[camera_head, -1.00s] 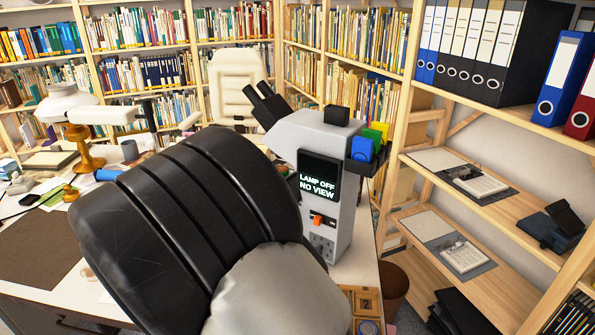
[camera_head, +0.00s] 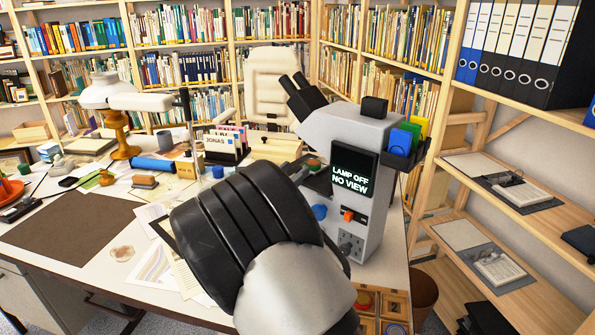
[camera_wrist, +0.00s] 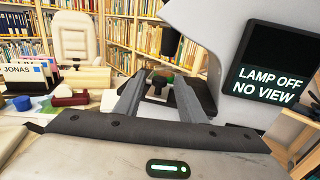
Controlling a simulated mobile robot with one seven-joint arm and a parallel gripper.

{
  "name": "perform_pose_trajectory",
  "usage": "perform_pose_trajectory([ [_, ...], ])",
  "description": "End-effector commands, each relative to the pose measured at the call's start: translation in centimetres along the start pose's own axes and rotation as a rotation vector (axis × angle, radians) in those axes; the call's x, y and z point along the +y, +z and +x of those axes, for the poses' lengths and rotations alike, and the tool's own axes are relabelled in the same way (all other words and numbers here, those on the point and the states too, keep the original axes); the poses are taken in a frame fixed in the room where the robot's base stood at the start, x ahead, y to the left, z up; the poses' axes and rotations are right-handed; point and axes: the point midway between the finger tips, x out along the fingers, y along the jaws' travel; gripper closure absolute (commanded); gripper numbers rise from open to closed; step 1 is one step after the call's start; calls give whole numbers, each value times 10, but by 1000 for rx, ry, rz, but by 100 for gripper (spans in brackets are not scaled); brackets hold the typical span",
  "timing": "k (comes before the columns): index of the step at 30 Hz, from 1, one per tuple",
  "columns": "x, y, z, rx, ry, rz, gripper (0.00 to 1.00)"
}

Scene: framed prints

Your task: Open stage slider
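The microscope (camera_head: 365,140) stands upright on the white desk, with a dark screen (camera_head: 353,172) reading "LAMP OFF NO VIEW"; this screen also shows at the right of the wrist view (camera_wrist: 265,85). In the wrist view, my gripper (camera_wrist: 159,82) has its two grey fingers apart, pointing at the dark stage (camera_wrist: 201,92) under the microscope head. A small dark knob-like piece (camera_wrist: 158,77) shows between the fingertips; I cannot tell whether it is the stage slider or whether the fingers touch it. My arm hides most of the stage area in the head view.
An orange switch (camera_head: 348,215) and a blue knob (camera_head: 320,212) are low on the microscope. A card holder marked JONAS (camera_head: 222,146) and a blue cylinder (camera_head: 152,165) are to its left. Bookshelves stand behind and right.

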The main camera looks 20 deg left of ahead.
Motion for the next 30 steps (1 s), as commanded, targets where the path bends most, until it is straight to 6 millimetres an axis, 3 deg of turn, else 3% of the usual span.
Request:
perform_pose_trajectory([
  [6, 0, 0, 26, 0, 0, 0, 63],
  [17, 0, 0, 31, 0, 0, 0, 63],
  [24, 0, 0, 30, 0, 0, 0, 100],
  [30, 1, 0, 28, 1, 1, 0, 100],
])
